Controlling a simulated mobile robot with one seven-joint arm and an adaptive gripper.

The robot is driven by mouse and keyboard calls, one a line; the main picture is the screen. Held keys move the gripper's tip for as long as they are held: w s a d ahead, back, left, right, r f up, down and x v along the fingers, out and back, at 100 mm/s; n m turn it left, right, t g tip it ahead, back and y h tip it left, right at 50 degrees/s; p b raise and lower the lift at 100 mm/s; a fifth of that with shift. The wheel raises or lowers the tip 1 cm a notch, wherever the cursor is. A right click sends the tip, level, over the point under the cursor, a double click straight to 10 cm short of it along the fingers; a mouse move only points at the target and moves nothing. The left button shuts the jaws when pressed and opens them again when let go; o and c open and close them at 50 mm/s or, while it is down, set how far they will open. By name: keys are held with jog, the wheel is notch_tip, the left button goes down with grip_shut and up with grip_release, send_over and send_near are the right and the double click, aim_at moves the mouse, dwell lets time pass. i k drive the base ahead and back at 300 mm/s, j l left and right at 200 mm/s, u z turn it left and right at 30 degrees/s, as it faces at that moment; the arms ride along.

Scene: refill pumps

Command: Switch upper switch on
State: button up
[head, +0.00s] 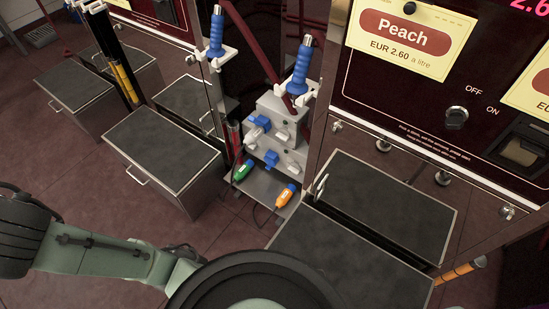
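A grey stand (262,185) between the two pump cabinets carries two pale switch boxes, one above the other. The upper switch (281,134) is a small handle on the upper box, beside a blue connector (259,123). The lower switch (292,168) sits on the lower box, beside another blue connector (270,158). Both handles are too small to tell whether they stand at on or off. My arm crosses the lower left and bottom of the head view, apart from the stand. My gripper is not in view.
A green plug (243,171) and an orange plug (286,196) lie low on the stand. Two blue-handled tools (303,68) (216,37) rise above it. Dark-topped boxes (165,150) (385,208) flank it. The Peach panel has an OFF/ON knob (456,117). Floor is clear front left.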

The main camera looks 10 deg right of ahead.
aim_at(283, 134)
jog(key=i+j+z, duration=0.1)
jog(key=j, duration=0.3)
jog(key=i+j+z, duration=0.15)
jog(key=j, duration=0.25)
jog(key=i+j+z, duration=0.1)
jog(key=j, duration=0.3)
